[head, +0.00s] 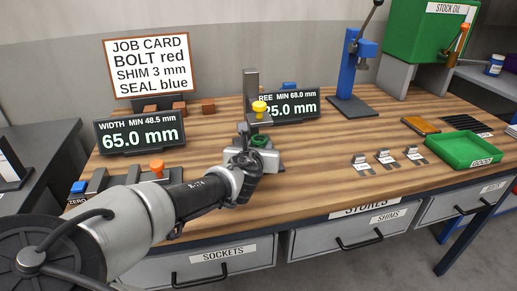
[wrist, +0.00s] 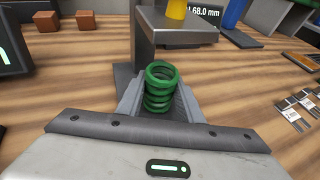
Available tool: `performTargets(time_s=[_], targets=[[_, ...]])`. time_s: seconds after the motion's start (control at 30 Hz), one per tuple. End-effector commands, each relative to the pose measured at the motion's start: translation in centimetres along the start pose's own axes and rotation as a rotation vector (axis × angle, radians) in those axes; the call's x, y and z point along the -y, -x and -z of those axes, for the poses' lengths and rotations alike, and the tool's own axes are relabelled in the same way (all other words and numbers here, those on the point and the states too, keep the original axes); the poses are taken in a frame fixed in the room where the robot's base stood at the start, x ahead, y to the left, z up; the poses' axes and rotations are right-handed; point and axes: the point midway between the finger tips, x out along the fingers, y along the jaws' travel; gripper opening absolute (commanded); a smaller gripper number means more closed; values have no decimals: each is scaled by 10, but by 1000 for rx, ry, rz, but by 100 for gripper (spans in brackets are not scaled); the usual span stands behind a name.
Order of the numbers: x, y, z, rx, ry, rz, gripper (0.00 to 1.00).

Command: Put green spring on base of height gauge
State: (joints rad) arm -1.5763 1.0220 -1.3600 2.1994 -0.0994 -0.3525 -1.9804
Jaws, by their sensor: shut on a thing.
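The green spring (wrist: 160,88) stands upright between the fingers of my gripper (wrist: 160,104), which is shut on it. In the head view the spring (head: 259,141) shows just beyond my gripper (head: 254,149). The height gauge (head: 250,95) is a grey column with a jutting arm and a yellow knob (head: 259,107). In the wrist view the gauge's arm (wrist: 180,35) is just beyond and above the spring. The gauge's base is largely hidden by my gripper and the spring. I cannot tell whether the spring touches it.
A display (head: 291,105) stands behind the gauge, and another (head: 140,133) reading 65.0 mm stands to the left. Metal shims (head: 385,158) and a green tray (head: 464,149) lie to the right. A blue press (head: 360,70) stands behind. Bare wood (head: 320,145) lies right of the gauge.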

Motion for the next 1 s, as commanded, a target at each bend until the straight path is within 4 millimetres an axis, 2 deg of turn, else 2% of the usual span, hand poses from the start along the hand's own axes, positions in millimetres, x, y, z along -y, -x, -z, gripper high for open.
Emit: performTargets(time_s=[0.4, 0.43, 0.5, 0.53, 1.0], targets=[[0, -1, 3, 2, 0, 0, 0], [0, 0, 3, 1, 0, 0, 38], [0, 0, 3, 1, 0, 0, 50], [0, 0, 3, 1, 0, 0, 52], [0, -1, -4, 1, 0, 1, 52]])
